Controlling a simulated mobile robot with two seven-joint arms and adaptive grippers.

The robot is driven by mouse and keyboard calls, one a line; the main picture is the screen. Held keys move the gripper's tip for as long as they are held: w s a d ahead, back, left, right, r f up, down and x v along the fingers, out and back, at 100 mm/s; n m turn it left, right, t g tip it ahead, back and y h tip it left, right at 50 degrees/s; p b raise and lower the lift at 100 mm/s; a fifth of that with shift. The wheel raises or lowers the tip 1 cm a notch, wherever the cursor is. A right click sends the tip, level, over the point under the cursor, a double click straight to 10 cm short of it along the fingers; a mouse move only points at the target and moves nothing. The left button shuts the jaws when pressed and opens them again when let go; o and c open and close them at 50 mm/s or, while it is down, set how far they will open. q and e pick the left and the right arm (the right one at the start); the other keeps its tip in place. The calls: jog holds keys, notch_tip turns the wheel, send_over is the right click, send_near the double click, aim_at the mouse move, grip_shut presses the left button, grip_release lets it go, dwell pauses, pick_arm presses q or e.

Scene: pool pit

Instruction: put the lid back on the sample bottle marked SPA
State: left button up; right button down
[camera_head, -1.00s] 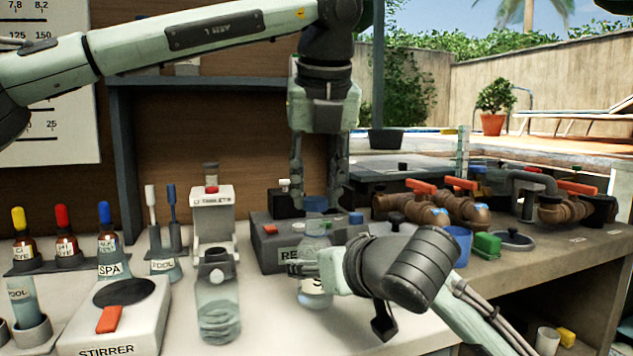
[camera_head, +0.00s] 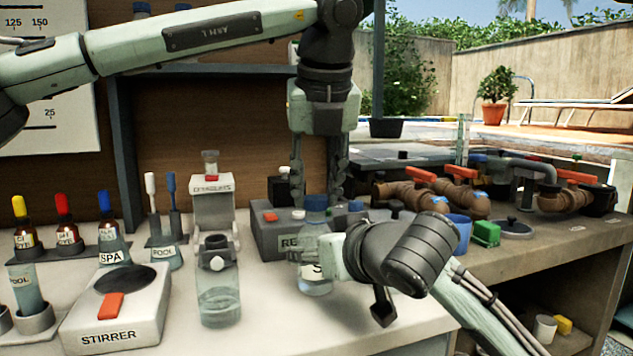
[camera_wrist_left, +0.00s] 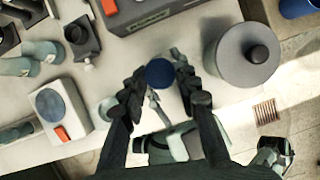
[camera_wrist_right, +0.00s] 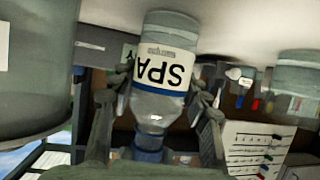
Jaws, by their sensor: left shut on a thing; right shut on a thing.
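The clear sample bottle (camera_head: 316,245) stands upright on the worktop; its label is partly covered by my right gripper (camera_head: 322,262). The right wrist view shows the bottle (camera_wrist_right: 165,62) upside down, with SPA on its label. My right gripper is shut around its body. My left gripper (camera_head: 318,195) points down from above and is shut on the blue lid (camera_head: 316,203). The left wrist view shows the lid (camera_wrist_left: 160,73) between the fingertips. The lid is over the bottle's neck, roughly in line with it. I cannot tell whether they touch.
A grey reagent box (camera_head: 275,240) stands close behind the bottle. An open clear bottle (camera_head: 218,290) and the stirrer (camera_head: 115,310) are to the left, with a flask marked SPA (camera_head: 112,250) behind. A green box (camera_head: 486,233) and brown valves (camera_head: 430,197) are to the right.

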pick_arm(q)
jog(key=shift+f, duration=0.55)
dwell(0.4)
jog(key=m, duration=0.2)
jog(key=m+h, duration=0.2)
jog(key=m, duration=0.1)
jog(key=shift+a+m, duration=0.3)
jog(key=shift+a, duration=0.05)
jog(key=m, duration=0.2)
jog(key=m+g+h, duration=0.1)
jog(key=m, duration=0.1)
jog(key=m+g+h, duration=0.1)
jog(key=m, duration=0.1)
jog(key=shift+w+a+m, duration=0.1)
jog(key=shift+w+m, duration=0.15)
jog(key=shift+m, duration=0.05)
jog(key=m+g+h, duration=0.1)
jog(key=m, duration=0.3)
jog(key=shift+w, duration=0.2)
jog(key=m+g, duration=0.2)
jog(key=m, duration=0.2)
jog(key=shift+w, duration=0.2)
jog(key=m, duration=0.2)
jog(key=m+g, duration=0.1)
jog(key=m, duration=0.1)
jog(key=shift+w+g, duration=0.15)
jog(key=shift+g, duration=0.15)
jog(key=m, duration=0.3)
jog(key=shift+g+y, duration=0.4)
